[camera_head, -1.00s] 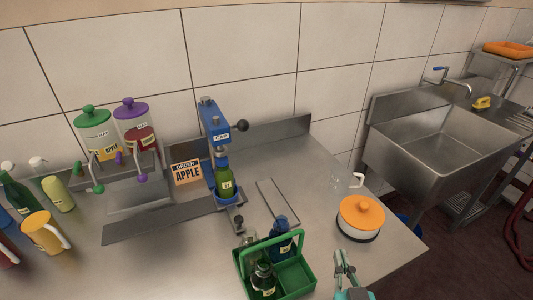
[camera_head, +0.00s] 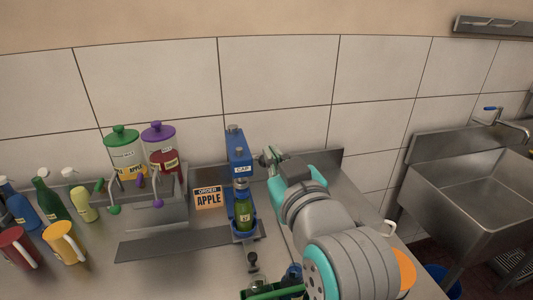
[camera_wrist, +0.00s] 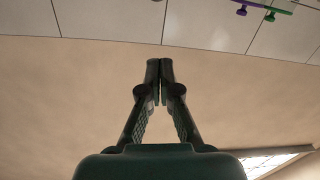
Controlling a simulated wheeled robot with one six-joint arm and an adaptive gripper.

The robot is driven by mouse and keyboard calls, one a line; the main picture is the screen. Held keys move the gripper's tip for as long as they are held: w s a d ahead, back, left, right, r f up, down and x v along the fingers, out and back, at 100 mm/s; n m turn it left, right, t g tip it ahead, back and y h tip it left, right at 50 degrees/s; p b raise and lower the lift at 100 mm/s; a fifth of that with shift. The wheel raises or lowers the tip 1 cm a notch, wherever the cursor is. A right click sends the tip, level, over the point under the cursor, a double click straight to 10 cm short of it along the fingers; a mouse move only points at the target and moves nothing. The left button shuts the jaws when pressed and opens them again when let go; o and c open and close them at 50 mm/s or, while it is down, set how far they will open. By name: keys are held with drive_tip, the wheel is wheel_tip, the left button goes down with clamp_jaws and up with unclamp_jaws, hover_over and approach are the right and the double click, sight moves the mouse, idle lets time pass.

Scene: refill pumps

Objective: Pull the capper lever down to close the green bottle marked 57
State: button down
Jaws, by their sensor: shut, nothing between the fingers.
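The blue capper (camera_head: 237,150) marked CAP stands upright on the steel counter. A green bottle (camera_head: 244,216) with a pale label stands upright under its head; the number is too small to read. My gripper (camera_head: 268,156) is at the right of the capper's top, where the lever's black knob was seen before. The knob cannot be made out now, and I cannot tell if I touch it. In the wrist view my gripper (camera_wrist: 160,65) has its fingertips together with nothing between them; neither capper nor bottle shows there.
An order sign (camera_head: 208,197) reading APPLE stands left of the capper. Dispensers with green (camera_head: 122,135) and purple (camera_head: 158,132) lids stand behind. A green carrier (camera_head: 272,290) is in front, partly hidden by my arm.

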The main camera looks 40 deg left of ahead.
hover_over(264, 163)
drive_tip(key=a, duration=0.1)
drive_tip(key=shift+a+f, duration=0.1)
drive_tip(key=shift+f, duration=0.1)
drive_tip(key=shift+w+d+f, duration=0.1)
drive_tip(key=shift+d+f, duration=0.05)
drive_tip(key=shift+f, duration=0.5)
drive_tip(key=shift+d+f, duration=0.15)
drive_tip(key=shift+f, duration=0.45)
drive_tip(key=shift+d+f, duration=0.25)
drive_tip(key=shift+f, duration=0.35)
